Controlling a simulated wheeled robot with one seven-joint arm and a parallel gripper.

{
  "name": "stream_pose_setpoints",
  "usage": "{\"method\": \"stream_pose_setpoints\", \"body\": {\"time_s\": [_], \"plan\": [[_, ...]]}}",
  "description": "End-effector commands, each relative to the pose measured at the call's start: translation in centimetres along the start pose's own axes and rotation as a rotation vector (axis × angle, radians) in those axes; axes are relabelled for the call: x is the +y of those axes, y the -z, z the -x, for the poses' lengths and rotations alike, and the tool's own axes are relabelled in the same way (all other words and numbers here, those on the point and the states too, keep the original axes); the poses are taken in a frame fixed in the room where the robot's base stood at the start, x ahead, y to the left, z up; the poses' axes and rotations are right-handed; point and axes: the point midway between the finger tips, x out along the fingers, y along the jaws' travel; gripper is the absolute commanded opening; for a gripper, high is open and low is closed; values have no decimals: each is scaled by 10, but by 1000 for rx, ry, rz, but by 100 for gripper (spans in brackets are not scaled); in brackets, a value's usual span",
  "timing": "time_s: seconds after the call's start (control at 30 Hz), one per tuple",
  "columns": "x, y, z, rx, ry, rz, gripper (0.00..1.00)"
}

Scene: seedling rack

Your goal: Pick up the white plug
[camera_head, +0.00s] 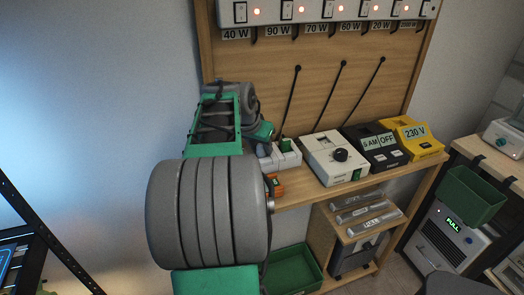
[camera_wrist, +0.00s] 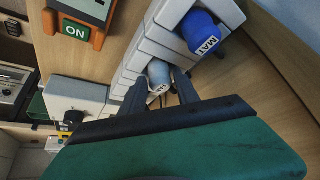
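The white plug (camera_wrist: 159,76) sits in a white socket strip (camera_wrist: 136,62) in the wrist view, with dark lettering on its end. My gripper (camera_wrist: 157,86) points at it, its two dark fingers apart, one on each side of the plug. I cannot tell whether the fingers touch it. A blue plug (camera_wrist: 203,34) marked MAT sits farther along the same strip. In the head view the strip (camera_head: 284,156) shows on the bench just right of my arm, which hides the white plug and most of my gripper.
An orange switch box with a green ON label (camera_wrist: 76,30) stands beside the strip. A white box with a black knob (camera_head: 337,158), a black box (camera_head: 376,148) and a yellow 230 V box (camera_head: 411,137) crowd the bench. A wooden back panel (camera_head: 260,65) rises behind.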

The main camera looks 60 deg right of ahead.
Motion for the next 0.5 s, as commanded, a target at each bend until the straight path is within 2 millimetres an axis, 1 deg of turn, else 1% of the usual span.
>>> {"method": "stream_pose_setpoints", "body": {"time_s": [0.03,0.07,0.4,0.43,0.5], "plan": [[0,0,0,0,0,0,32],[0,0,0,0,0,0,30],[0,0,0,0,0,1,2],[0,0,0,0,0,1,0],[0,0,0,0,0,1,0]]}}
